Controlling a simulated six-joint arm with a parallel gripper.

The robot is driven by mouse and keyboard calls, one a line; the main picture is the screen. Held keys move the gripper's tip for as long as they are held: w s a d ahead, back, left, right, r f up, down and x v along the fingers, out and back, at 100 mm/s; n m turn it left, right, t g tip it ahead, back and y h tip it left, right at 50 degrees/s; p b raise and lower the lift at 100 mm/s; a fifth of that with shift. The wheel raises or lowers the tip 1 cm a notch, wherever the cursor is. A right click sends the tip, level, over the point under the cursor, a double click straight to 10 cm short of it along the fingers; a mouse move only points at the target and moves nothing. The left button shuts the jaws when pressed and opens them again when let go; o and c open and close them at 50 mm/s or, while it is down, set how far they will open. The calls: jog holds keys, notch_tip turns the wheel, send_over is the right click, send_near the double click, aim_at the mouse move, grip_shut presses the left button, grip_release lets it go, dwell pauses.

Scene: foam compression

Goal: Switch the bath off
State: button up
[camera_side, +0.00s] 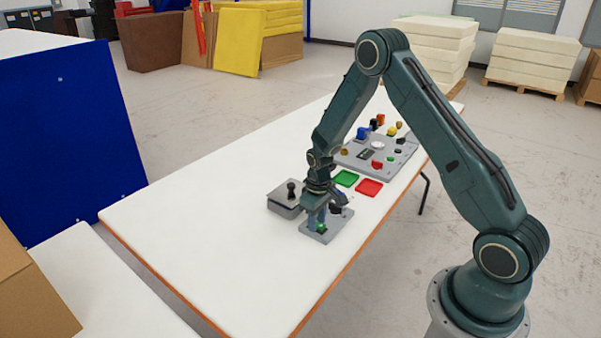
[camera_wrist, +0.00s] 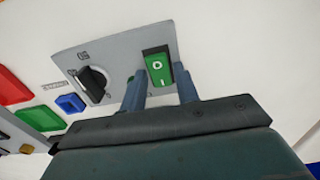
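A green rocker switch (camera_wrist: 158,70) marked O and I sits on a grey control panel (camera_wrist: 105,45). A black rotary knob (camera_wrist: 93,83) is beside it on the same panel. The side view shows the panel (camera_side: 313,236) under my gripper, with the green switch (camera_side: 321,228) at its near part. My gripper (camera_wrist: 160,85) points down at the panel, its two blue-grey fingers apart and nothing held between them. The switch lies between and just beyond the fingertips in the wrist view. I cannot tell whether they touch it, nor which side of the rocker is pressed.
A grey lidded box (camera_side: 283,205) with a black handle stands left of the panel. Green (camera_side: 347,178) and red (camera_side: 369,187) trays lie behind. Farther back is a grey board (camera_side: 400,164) with several coloured parts. The table's front left is clear.

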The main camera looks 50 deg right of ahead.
grip_shut()
jog(key=shift+s+t, duration=0.15)
jog(key=shift+t, duration=0.35)
jog(key=shift+s+t, duration=0.25)
jog(key=shift+t, duration=1.15)
grip_release()
